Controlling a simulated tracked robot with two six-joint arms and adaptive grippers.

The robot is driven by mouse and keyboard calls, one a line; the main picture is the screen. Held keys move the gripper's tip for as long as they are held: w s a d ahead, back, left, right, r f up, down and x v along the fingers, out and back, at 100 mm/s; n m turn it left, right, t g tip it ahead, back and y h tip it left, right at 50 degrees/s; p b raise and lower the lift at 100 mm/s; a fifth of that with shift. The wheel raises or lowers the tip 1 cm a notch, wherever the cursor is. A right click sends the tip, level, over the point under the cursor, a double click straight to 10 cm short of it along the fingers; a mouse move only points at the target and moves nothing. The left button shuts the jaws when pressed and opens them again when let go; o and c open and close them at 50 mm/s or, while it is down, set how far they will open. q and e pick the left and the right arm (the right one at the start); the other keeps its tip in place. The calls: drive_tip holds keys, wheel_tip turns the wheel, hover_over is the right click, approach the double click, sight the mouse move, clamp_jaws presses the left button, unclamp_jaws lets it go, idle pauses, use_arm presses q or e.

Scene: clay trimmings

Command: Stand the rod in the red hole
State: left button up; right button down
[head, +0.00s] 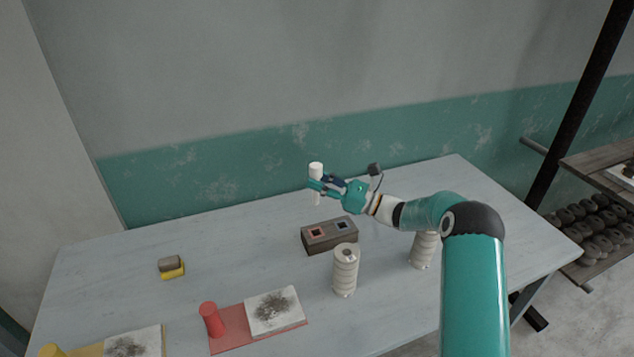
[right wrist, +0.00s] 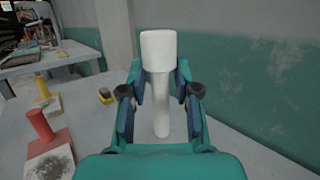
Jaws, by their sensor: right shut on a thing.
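A white rod (head: 316,169) with a thicker top end is held upright by my right gripper (head: 318,186). In the right wrist view the rod (right wrist: 162,108) stands between the two fingers, which close on it just below its thick top. A dark brown block (head: 330,236) with two square holes sits on the table. The red-rimmed hole (head: 311,237) is the left one and the blue-rimmed hole (head: 341,226) the right one. The rod's lower end is free in the air, above and apart from the block. My left gripper is not in view.
Two ribbed pale spools (head: 345,271) (head: 423,249) stand near the block. A yellow and grey sponge-like piece (head: 171,267) lies left.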

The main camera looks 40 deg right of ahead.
drive_tip(key=shift+f+b, duration=2.05)
drive_tip(key=shift+f, duration=0.75)
drive_tip(key=shift+b, duration=0.5)
wheel_tip(320, 180, down, 6)
drive_tip(key=b, duration=0.5)
drive_tip(key=shift+f, duration=0.15)
idle(1.6)
drive_tip(key=c, duration=0.8)
unclamp_jaws()
drive_tip(key=shift+o, duration=0.2)
drive_tip(key=shift+s, duration=0.1)
wheel_tip(320, 180, up, 10)
